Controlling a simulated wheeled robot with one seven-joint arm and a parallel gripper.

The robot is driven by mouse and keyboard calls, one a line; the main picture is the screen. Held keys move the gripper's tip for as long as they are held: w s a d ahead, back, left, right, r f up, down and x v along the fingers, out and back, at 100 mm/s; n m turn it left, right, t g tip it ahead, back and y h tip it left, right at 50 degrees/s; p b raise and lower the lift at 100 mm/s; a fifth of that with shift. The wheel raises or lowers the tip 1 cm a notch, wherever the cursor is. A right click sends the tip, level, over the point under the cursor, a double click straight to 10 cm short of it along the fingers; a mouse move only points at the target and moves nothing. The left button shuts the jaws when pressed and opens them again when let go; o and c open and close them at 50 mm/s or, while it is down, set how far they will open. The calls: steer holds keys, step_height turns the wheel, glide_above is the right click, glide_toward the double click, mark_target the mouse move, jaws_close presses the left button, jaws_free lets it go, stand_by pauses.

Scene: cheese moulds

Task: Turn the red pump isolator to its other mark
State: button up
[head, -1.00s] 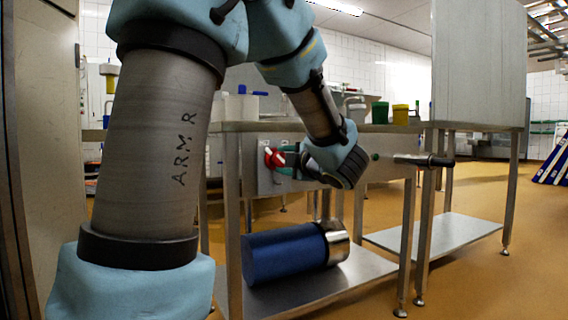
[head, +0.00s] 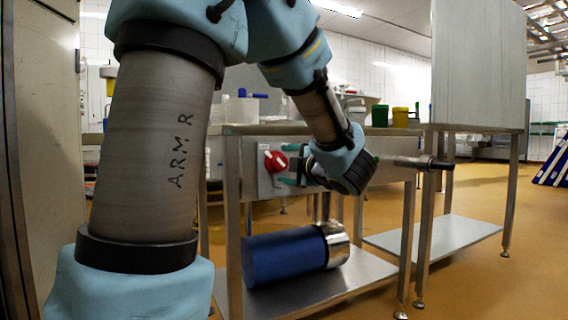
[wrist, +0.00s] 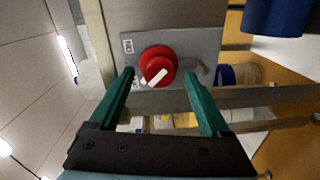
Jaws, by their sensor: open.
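The red pump isolator (head: 275,161) is a round red knob with a white pointer bar, on a grey metal panel under the table's front edge. In the wrist view the isolator (wrist: 158,66) sits just beyond the fingertips, between their lines. Its white bar lies slanted, not in line with the panel's edges. Small marked labels (wrist: 128,46) show on the panel beside it. My gripper (head: 289,166) is open, with green fingers apart and nothing between them. In the wrist view my gripper (wrist: 160,82) faces the knob, and I see no contact.
A blue cylinder with a metal end (head: 290,255) lies on the lower shelf. A metal pipe with a dark end (head: 425,163) juts out at the right of the panel. Green and yellow containers (head: 390,116) stand on the table.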

steer(key=p+v, duration=0.2)
steer(key=v, duration=0.7)
steer(key=shift+s, duration=0.1)
steer(key=w+d+f+m+h+p, duration=0.1)
steer(key=w+f+m+h+p, duration=0.15)
steer(key=w+m+h, duration=0.4)
step_height(320, 180, down, 6)
steer(key=s+a+m+g+h+p, duration=0.1)
steer(key=a+m+g+h+p, duration=0.25)
steer(key=m, duration=0.55)
steer(key=s+a+f+m+g+y+p, duration=0.1)
steer(key=s+a+f+m+g+p, duration=0.2)
steer(key=s+a+g, duration=0.4)
steer(key=s+a+f+m+g+y+p, duration=0.1)
steer(key=s+a+f+m+g, duration=0.35)
steer(key=s, duration=0.45)
step_height(320, 180, up, 37)
steer(key=p, duration=3.7)
steer(key=shift+a+t+p, duration=0.25)
steer(key=shift+t+p, duration=0.05)
steer(key=shift+t, duration=0.1)
